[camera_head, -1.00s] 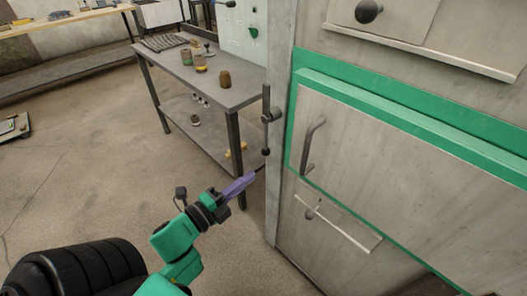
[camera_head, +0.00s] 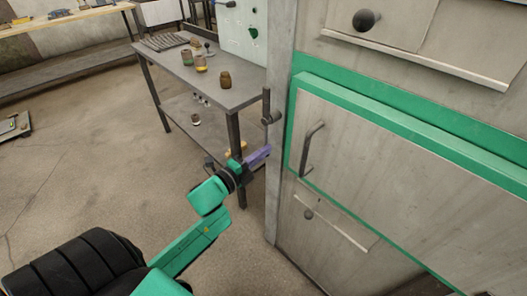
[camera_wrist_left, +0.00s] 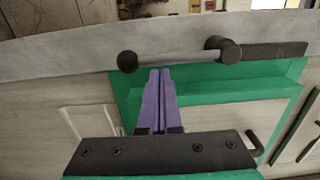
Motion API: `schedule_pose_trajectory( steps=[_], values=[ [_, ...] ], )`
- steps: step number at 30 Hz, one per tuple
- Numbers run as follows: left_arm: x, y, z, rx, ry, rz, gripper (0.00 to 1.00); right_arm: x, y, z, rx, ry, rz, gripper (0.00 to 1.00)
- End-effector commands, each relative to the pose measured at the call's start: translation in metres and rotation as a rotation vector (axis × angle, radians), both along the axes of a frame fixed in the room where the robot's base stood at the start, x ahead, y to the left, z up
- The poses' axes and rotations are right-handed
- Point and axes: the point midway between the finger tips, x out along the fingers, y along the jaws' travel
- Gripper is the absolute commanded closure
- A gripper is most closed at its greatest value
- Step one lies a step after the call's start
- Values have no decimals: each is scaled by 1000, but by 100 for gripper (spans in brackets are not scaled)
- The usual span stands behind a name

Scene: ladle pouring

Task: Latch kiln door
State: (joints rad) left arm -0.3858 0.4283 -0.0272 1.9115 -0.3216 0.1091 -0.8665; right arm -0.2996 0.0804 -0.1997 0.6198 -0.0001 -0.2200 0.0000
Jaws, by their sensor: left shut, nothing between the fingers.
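My left gripper (camera_head: 265,152), with purple fingers, is shut and empty just below the pivot. In the left wrist view the fingertips (camera_wrist_left: 160,72) point at the grey latch rod (camera_wrist_left: 172,58), between its black end knob (camera_wrist_left: 127,61) and pivot (camera_wrist_left: 225,50). I cannot tell whether they touch. My right gripper is out of view.
A metal table (camera_head: 225,92) with small jars (camera_head: 225,79) stands behind and left of the kiln. A lower panel with a round knob (camera_head: 308,214) and an upper knob (camera_head: 366,19) stick out of the kiln front. The floor at left is mostly clear.

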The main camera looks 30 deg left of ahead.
Motion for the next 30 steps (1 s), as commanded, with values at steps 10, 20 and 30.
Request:
schedule_pose_trajectory(
  steps=[10, 20, 30],
  values=[
    [0, 1, -1, 16, -4, 0, 100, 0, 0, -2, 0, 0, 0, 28],
    [2, 6, -2, 69, -18, 1, 100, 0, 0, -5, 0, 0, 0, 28],
    [3, 12, -3, 131, -38, 1, 100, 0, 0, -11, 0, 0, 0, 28]
  ],
)
